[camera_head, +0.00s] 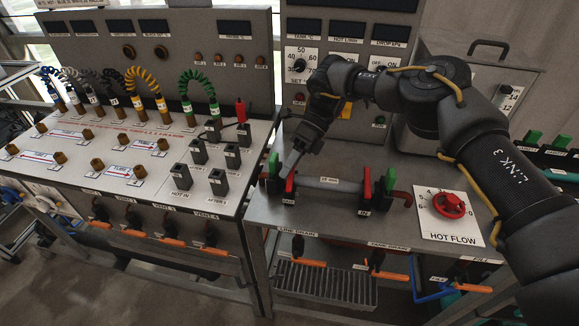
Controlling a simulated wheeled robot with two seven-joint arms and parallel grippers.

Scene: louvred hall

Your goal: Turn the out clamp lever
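A grey cylinder (328,183) lies level on the right bench between two clamp posts. The left post has a red upright lever (290,183) and a green part (273,167) beside it. The right post has a red lever (366,184) and a green part (389,180); its small label seems to read IN. The label by the left post is too small to read. My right gripper (291,163) reaches down from above, its fingertips just above or at the top of the left red lever. Contact and finger gap are unclear. My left gripper is out of view.
A red knob (450,205) on a white HOT FLOW plate stands at the right of the bench. A panel with dials and displays (345,45) rises behind. The left bench carries colored hoses (142,82) and black switches (181,177). Orange-handled valves (309,262) hang below the front edge.

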